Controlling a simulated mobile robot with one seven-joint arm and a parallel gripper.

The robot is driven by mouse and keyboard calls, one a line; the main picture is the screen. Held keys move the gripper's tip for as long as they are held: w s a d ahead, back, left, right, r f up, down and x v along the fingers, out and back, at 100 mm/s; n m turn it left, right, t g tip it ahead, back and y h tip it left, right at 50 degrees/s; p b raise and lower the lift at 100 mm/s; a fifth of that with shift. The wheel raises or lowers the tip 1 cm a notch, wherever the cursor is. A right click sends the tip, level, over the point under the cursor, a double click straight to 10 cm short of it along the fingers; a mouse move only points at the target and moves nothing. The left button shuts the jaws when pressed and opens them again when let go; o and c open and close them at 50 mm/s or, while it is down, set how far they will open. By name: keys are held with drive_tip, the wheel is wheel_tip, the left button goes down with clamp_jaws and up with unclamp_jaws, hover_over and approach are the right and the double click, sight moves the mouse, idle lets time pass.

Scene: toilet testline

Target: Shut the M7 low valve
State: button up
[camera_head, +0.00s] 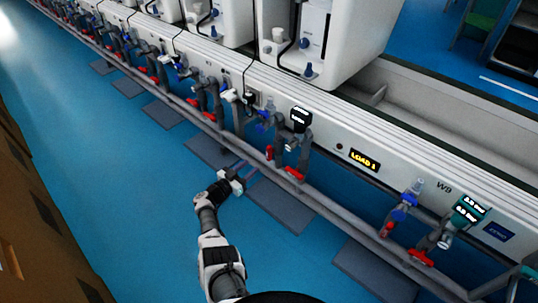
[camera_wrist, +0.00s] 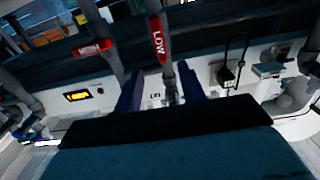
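A red valve handle marked LOW (camera_wrist: 158,42) is in the upper middle of the wrist view, lying along its grey pipe. It appears to match the red handle (camera_head: 269,152) below the testline in the head view. A second red handle (camera_wrist: 92,47) lies crosswise on the neighbouring pipe, and its lettering is blurred. My gripper (camera_head: 241,175) is in front of the lower pipe rail in the head view. In the wrist view my gripper (camera_wrist: 160,84) has its two dark blue fingers apart, with the LOW pipe between them in the picture. Contact cannot be told. No M7 label is readable.
A long grey pipe rail (camera_head: 325,211) runs below the white testline panel. The LOAD display (camera_head: 364,160) and W9 valves (camera_head: 420,257) are to the right. More valves (camera_head: 205,115) continue left. Dark floor plates (camera_head: 281,205) lie on the blue floor.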

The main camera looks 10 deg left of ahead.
sight(267, 153)
drive_tip(key=b+x, duration=0.6)
drive_tip(key=x, duration=0.5)
drive_tip(key=shift+f, duration=0.15)
drive_tip(key=shift+w+d+b, duration=0.3)
drive_tip(key=shift+w+d, duration=0.1)
drive_tip(key=shift+w, duration=0.15)
clamp_jaws()
